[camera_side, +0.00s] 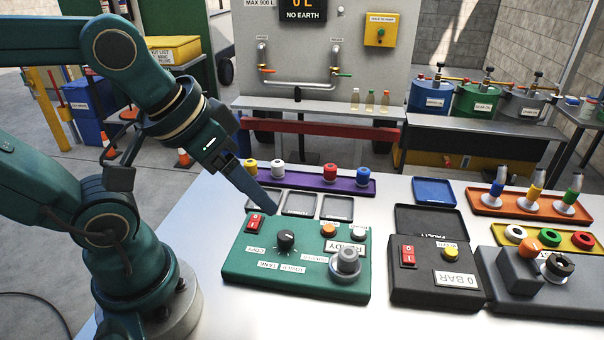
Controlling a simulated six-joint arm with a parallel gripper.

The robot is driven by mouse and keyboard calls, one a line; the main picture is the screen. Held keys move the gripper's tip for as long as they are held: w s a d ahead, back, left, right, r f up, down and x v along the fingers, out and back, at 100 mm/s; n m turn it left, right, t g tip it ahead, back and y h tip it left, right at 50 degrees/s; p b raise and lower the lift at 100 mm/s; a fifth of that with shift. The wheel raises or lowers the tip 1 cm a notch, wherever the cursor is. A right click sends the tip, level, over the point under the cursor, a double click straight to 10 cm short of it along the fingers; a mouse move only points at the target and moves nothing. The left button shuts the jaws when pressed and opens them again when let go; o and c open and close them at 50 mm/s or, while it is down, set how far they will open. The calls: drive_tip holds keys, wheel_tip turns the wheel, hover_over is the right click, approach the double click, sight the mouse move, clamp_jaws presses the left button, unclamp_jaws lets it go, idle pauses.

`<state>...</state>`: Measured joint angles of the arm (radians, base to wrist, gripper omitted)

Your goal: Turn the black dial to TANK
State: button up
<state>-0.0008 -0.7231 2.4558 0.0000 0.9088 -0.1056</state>
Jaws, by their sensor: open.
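The black dial (286,240) sits on the left part of a green control box (240,270) on the table. Its surrounding labels appear upside down in this view; a TANK label (268,266) lies just below and left of it. Where the dial's pointer stands is too small to tell. My gripper (271,208) is open and empty, tilted down above the back edge of the green box. It is apart from the dial, up and to its left in the picture.
The green box also carries a red switch (254,221), an orange button (328,230) and a grey knob (347,262). A black box (432,285) stands to the right. Small black trays and a purple tray (317,181) with coloured-top pieces lie behind.

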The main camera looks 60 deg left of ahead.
drive_tip(key=w+f+n+g, duration=0.2)
drive_tip(key=w+n+g, duration=0.1)
drive_tip(key=w, duration=0.1)
drive_tip(key=n+g, duration=0.2)
hover_over(284, 236)
wheel_tip(284, 236, down, 5)
drive_tip(key=shift+w+d+r, duration=0.1)
drive_tip(key=shift+w+r, duration=0.05)
drive_tip(key=shift+r, duration=0.05)
wheel_tip(284, 236, down, 2)
drive_tip(key=shift+g, duration=0.4)
drive_tip(key=shift+f, duration=2.1)
clamp_jaws()
